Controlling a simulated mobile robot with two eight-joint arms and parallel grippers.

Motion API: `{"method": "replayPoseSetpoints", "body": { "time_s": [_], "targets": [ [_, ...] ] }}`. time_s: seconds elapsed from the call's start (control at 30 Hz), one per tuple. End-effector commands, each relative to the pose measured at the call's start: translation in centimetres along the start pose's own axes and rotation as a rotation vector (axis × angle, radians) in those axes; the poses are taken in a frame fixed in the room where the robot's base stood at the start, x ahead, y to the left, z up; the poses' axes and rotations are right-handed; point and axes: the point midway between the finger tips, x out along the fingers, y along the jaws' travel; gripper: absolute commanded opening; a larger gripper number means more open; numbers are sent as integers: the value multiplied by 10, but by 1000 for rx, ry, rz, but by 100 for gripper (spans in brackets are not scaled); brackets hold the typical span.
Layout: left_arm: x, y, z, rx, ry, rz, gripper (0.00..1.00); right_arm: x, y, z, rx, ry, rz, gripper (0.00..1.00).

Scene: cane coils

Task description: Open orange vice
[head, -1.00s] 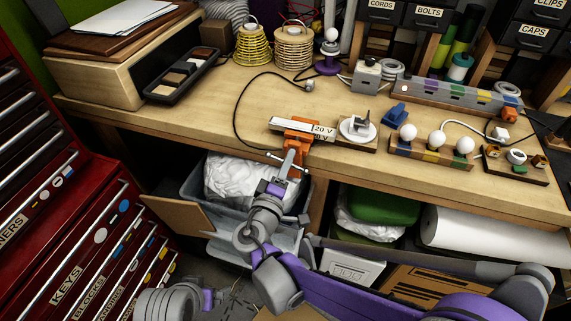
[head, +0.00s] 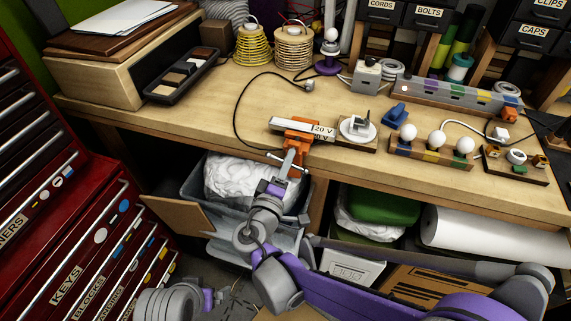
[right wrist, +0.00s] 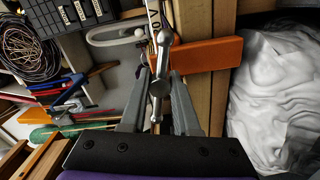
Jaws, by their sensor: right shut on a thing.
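The orange vice (head: 299,133) is fixed at the front edge of the wooden bench, with a pale bar labelled "20 V" (head: 290,125) lying at its top. In the right wrist view the orange body (right wrist: 208,53) runs sideways behind a metal screw end with a crossbar handle (right wrist: 160,86). My right gripper (head: 288,163) reaches up to the vice's front from below. Its fingers lie on both sides of the handle and are shut on it. My left arm's wrist is low at the left; its fingers are too small and dark to read.
A round white piece on a wooden block (head: 358,128) and a bulb board (head: 432,149) stand right of the vice. A black cable (head: 236,112) curves on its left. Below are a bin with white plastic (head: 240,180) and a red drawer cabinet (head: 100,225). The bench's left front is clear.

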Motion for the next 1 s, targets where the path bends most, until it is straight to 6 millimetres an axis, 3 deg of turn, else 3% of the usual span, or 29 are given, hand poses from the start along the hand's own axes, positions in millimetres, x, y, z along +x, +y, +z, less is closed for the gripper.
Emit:
{"method": "replayPoseSetpoints", "body": {
  "time_s": [0.73,1.0],
  "targets": [
    [-1,0,0,0,0,0,98,-1,0,0,-586,0,-1,0],
    [-1,0,0,0,0,0,98,-2,0,0,-628,0,-1,0]
  ]
}}
